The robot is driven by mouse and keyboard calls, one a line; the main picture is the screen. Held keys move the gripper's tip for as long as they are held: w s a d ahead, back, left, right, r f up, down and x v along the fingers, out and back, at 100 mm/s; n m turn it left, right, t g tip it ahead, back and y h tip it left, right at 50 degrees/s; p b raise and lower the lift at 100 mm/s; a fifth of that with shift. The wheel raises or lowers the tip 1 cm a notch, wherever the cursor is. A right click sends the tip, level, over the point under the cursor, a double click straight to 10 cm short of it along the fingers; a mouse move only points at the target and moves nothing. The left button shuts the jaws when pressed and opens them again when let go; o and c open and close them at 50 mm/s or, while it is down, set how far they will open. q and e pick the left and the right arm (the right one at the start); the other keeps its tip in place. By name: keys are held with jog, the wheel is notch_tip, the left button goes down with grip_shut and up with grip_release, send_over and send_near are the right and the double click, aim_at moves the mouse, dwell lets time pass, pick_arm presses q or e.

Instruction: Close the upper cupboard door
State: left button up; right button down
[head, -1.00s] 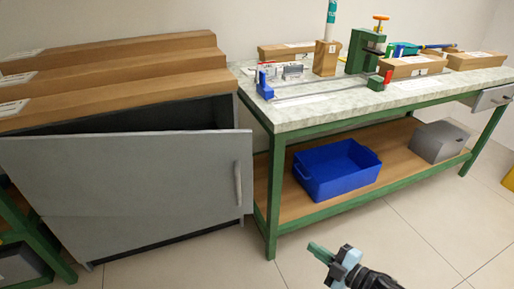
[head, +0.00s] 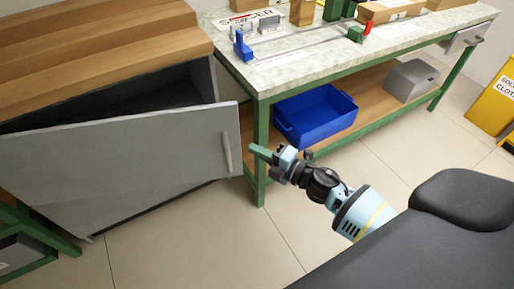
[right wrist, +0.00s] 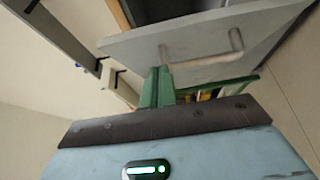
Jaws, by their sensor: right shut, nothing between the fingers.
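The grey cupboard door (head: 130,165) stands ajar, with the dark inside of the cupboard (head: 150,105) showing above and behind it. Its bar handle (head: 227,152) is near the door's right edge. My right gripper (head: 257,152) is just to the right of the handle and that edge. Its green fingers are shut and empty. In the right wrist view the shut fingers (right wrist: 157,86) point towards the door (right wrist: 200,42) near its handle (right wrist: 235,42). I cannot tell whether they touch. My left gripper is out of view.
A green-framed workbench (head: 262,170) stands right of the cupboard, its leg close behind my right gripper. A blue bin (head: 318,122) and a grey box (head: 411,82) sit on its lower shelf. A yellow sign (head: 495,95) stands far right. The floor in front is clear.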

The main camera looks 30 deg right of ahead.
aim_at(225, 133)
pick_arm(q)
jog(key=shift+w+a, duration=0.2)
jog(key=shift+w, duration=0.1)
pick_arm(e)
jog(key=x, duration=0.7)
jog(key=shift+w+a, duration=0.15)
jog(key=shift+w, duration=0.15)
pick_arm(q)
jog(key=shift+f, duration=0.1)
